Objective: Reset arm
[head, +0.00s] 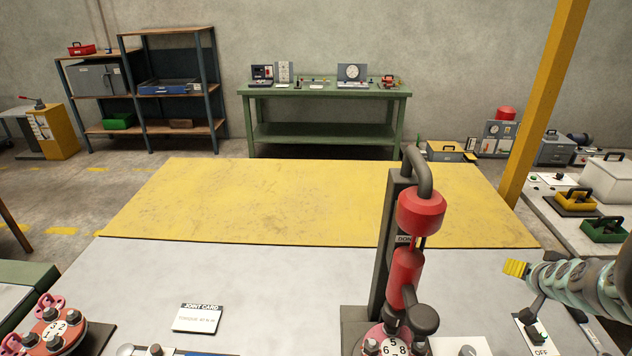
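My gripper is not clearly visible in the head view, so its state and whether it holds anything do not show. At the right edge, a coiled pale-green and grey part (582,284) with a ribbed yellow tip (516,268) reaches in over the bench; I cannot tell if it belongs to my arm. A red tool (406,275) stands upright against a dark post (388,240) at centre right. Below it is a numbered round flange (393,348), partly cut off. Another numbered flange (57,329) with pink-red fittings sits at the lower left.
The grey bench top (260,280) is mostly clear around a joint card (197,318). A switch plate marked OFF (541,348) is at lower right. A yellow floor area (290,200), a green table (325,92), shelves (145,97) and a yellow pillar (545,100) stand beyond.

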